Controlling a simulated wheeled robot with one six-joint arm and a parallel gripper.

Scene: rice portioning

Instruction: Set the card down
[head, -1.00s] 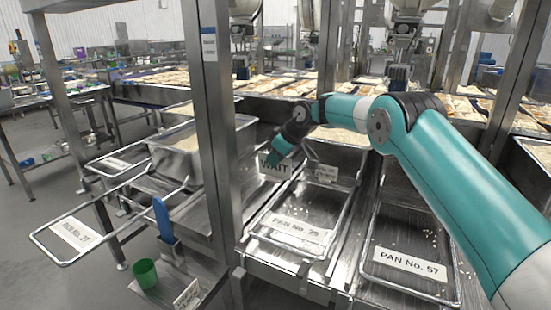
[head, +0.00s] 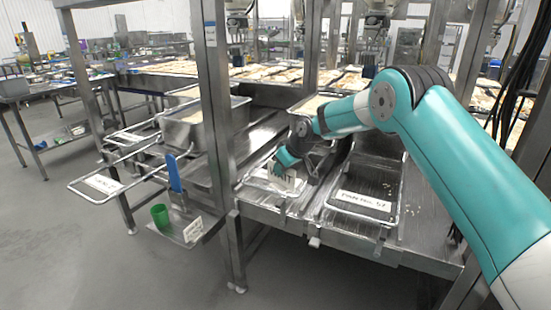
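The white WAIT card (head: 289,181) is upright at the front part of the middle pan (head: 243,184), with its lettering facing me. My gripper (head: 279,168) is at the card's upper left edge and appears shut on it; the fingertips are small and partly hidden. The card covers part of the middle pan's label. I cannot tell whether the card's lower edge touches the pan or hangs just above it.
PAN No. 57 (head: 386,219) lies to the right, with scattered grains in it. A steel post (head: 216,130) stands left of the middle pan. A deep pan (head: 178,131), a blue-handled tool (head: 174,173), a green cup (head: 160,217) and another small card (head: 193,230) are further left.

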